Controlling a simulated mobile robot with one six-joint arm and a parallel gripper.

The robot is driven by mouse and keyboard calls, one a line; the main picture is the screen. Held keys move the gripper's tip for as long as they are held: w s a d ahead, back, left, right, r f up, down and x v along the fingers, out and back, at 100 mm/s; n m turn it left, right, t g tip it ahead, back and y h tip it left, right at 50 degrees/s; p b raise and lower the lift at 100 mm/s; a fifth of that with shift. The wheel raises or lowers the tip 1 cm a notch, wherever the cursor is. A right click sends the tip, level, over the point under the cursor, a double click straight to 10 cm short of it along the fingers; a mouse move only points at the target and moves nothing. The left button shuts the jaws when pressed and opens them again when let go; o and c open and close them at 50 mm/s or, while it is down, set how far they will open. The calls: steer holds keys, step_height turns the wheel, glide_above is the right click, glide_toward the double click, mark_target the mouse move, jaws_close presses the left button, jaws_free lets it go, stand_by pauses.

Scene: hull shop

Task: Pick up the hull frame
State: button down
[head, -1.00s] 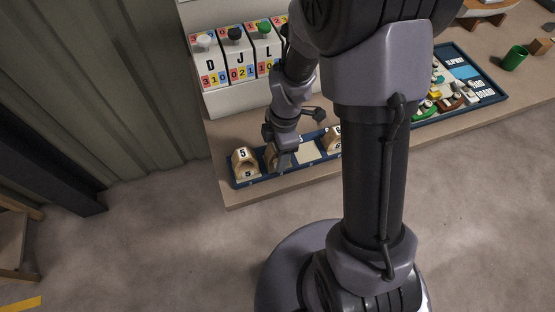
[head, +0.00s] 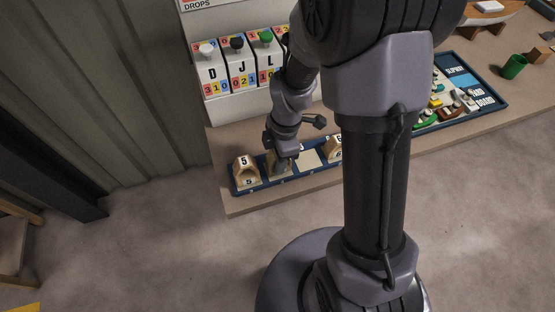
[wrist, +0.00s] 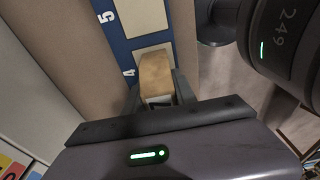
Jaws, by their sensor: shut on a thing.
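The hull frame is a small arched wooden block (wrist: 156,75) between my gripper's fingers in the wrist view. My gripper (wrist: 159,92) is shut on it. In the head view my gripper (head: 282,165) is at the second place from the left in the long blue tray (head: 300,183), and its fingers hide most of the block. I cannot tell whether the block touches the tray floor.
An empty cream slot (head: 309,160) and another wooden block (head: 334,147) lie to the right.

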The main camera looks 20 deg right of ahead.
step_height(320, 180, up, 3)
steer(key=shift+s+f+p, duration=0.1)
steer(key=shift+p, duration=0.55)
steer(key=s+d+r+b, duration=0.1)
steer(key=s+d+b, duration=0.3)
steer(key=s+b, duration=0.6)
steer(key=shift+s+d, duration=0.2)
steer(key=shift+s, duration=2.4)
steer(key=shift+r, duration=0.1)
